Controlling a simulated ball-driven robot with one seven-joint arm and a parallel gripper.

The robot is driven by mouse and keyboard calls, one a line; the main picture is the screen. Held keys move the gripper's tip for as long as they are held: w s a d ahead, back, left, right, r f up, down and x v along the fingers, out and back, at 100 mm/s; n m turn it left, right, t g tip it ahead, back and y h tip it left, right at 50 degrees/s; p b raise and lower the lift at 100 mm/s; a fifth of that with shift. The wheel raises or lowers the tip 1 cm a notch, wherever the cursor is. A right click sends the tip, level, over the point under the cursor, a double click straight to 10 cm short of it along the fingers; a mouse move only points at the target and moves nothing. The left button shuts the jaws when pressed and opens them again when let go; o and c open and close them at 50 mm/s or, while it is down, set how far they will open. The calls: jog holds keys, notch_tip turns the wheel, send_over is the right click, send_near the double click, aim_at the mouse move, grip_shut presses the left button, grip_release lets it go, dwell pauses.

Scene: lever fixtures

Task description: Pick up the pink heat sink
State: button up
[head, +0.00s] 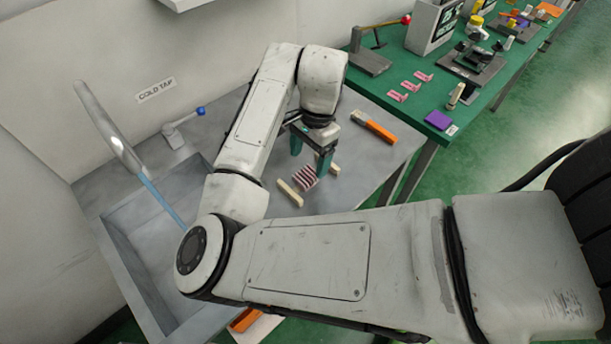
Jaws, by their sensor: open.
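The pink heat sink (304,178) is a small block with dark red and pale stripes. It lies on the grey counter beside the sink, between two cream wooden strips, the left one (290,193) and the right one (334,169). My gripper (311,162) points down above the heat sink, with its teal fingers apart. One finger is to the upper left of the block and the other to its right. I cannot tell the exact height of the fingertips over the counter. No contact with the heat sink is clear.
An orange-handled tool (373,127) lies right of my gripper. The sink (150,250) has running water from a tall tap (108,125), with a blue-knobbed lever (183,125) nearby. A green bench (400,110) on the right holds a red-knobbed lever fixture (372,60) and several pink parts.

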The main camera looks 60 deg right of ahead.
aim_at(307, 175)
jog(key=f, duration=0.2)
jog(key=a+f, duration=0.1)
jog(key=f, duration=0.2)
jog(key=shift+p, duration=0.4)
jog(key=shift+r, duration=0.1)
jog(key=shift+c, duration=0.2)
jog(key=c, duration=1.1)
jog(key=shift+r, duration=0.1)
